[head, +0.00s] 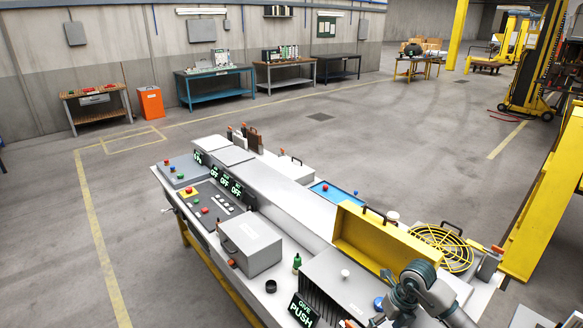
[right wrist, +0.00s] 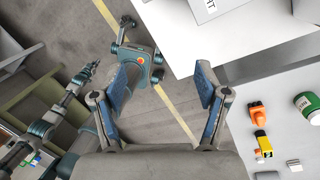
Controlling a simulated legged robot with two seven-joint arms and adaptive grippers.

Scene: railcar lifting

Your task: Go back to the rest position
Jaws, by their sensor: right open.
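My right gripper (right wrist: 155,95) is open and empty in the right wrist view. Its two blue-padded fingers stand wide apart, with grey floor and one of my own links behind them. In the head view, part of my arm shows at the lower right, over the near right end of the grey workbench (head: 290,205). Its fingers cannot be made out there. My left gripper cannot be identified in either view. No object is held between the right fingers.
The bench carries a grey box (head: 250,246), a yellow panel (head: 385,240), a yellow round guard (head: 440,247) and a blue tray (head: 333,193). In the right wrist view, an orange-and-yellow item (right wrist: 260,125) and a green can (right wrist: 307,103) lie right of the gripper. Open floor surrounds the bench.

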